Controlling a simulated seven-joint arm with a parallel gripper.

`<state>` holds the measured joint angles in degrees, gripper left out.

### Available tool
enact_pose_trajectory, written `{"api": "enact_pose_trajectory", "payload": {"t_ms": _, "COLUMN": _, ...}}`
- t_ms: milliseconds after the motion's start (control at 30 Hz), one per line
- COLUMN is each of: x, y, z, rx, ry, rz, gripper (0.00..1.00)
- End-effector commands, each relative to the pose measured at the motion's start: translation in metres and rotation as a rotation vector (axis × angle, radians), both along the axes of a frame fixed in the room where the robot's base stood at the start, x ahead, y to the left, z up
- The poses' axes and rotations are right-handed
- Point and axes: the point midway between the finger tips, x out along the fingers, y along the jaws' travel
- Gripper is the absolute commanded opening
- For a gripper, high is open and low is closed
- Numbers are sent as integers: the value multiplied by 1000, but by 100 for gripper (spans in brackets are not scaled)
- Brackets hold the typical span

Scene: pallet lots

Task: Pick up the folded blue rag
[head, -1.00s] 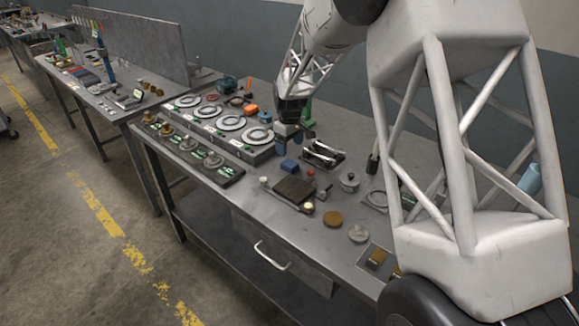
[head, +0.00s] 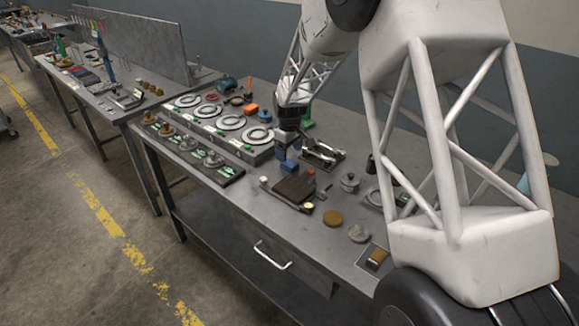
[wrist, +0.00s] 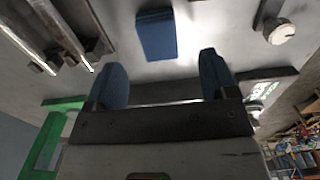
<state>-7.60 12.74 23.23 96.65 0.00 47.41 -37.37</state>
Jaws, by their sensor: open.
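The folded blue rag (head: 289,166) lies on the metal workbench, partly crowded by my gripper in the head view. In the wrist view the rag (wrist: 157,36) is a small dark blue block, lying flat ahead of the fingers and between their lines. My gripper (head: 288,147) is just above and behind the rag in the head view. Its two blue fingertips (wrist: 164,78) are apart, with nothing between them.
A dark brown board (head: 294,188) lies in front of the rag. Metal clamp-like tools (head: 322,153) lie close to its right. A grey rack with several round rings (head: 230,122) stands to the left. A lidded metal pot (head: 349,182) stands further right.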

Motion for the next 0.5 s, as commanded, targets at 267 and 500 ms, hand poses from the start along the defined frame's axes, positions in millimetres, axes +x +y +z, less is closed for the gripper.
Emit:
{"api": "enact_pose_trajectory", "payload": {"t_ms": 267, "x": 0, "y": 0, "z": -6, "rx": 0, "ry": 0, "rz": 0, "gripper": 79}}
{"api": "enact_pose_trajectory", "payload": {"t_ms": 500, "x": 2, "y": -1, "z": -31, "rx": 0, "ry": 1, "rz": 0, "gripper": 79}}
